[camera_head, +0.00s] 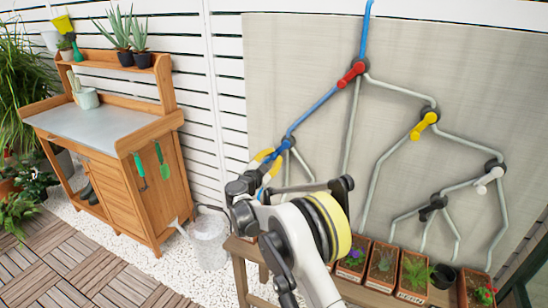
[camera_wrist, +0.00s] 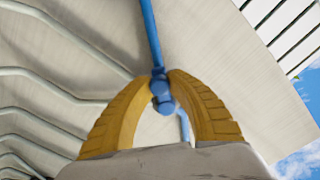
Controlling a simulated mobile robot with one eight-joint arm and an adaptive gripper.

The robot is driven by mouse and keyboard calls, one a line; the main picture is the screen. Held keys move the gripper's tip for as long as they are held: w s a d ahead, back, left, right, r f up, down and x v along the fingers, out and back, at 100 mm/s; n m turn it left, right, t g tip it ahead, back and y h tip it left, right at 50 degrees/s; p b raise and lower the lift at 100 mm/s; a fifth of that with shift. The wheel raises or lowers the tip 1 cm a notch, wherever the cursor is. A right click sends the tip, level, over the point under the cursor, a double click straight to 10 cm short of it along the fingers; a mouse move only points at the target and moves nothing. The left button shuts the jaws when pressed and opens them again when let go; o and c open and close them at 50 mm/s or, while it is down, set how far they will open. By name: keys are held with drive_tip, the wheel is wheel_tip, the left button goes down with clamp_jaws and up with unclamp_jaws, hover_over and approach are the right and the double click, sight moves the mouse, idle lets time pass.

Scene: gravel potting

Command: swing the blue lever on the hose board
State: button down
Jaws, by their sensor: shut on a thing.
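The hose board (camera_head: 310,60) is a large pale panel with branching pipes. The blue lever (camera_head: 284,146) sits at the left junction, below and left of the red lever (camera_head: 350,75). My gripper (camera_head: 268,165) reaches it from below, and its yellow fingers show beside the lever. In the wrist view the two yellow fingertips of my gripper (camera_wrist: 165,88) are closed on the blue lever (camera_wrist: 162,97). A blue pipe runs up from the junction. Part of the lever is hidden between the fingers.
A yellow lever (camera_head: 424,125), a white lever (camera_head: 490,180) and a black lever (camera_head: 433,207) sit further right. Planters (camera_head: 383,266) stand on a wooden bench below the board. A potting bench (camera_head: 110,120) and a clear watering can (camera_head: 208,240) are at the left.

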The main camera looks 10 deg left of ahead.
drive_tip(key=c, duration=1.2)
unclamp_jaws()
drive_tip(key=shift+s+a, duration=0.1)
drive_tip(key=shift+c, duration=0.2)
drive_tip(key=v, duration=1.2)
drive_tip(key=shift+r, duration=0.1)
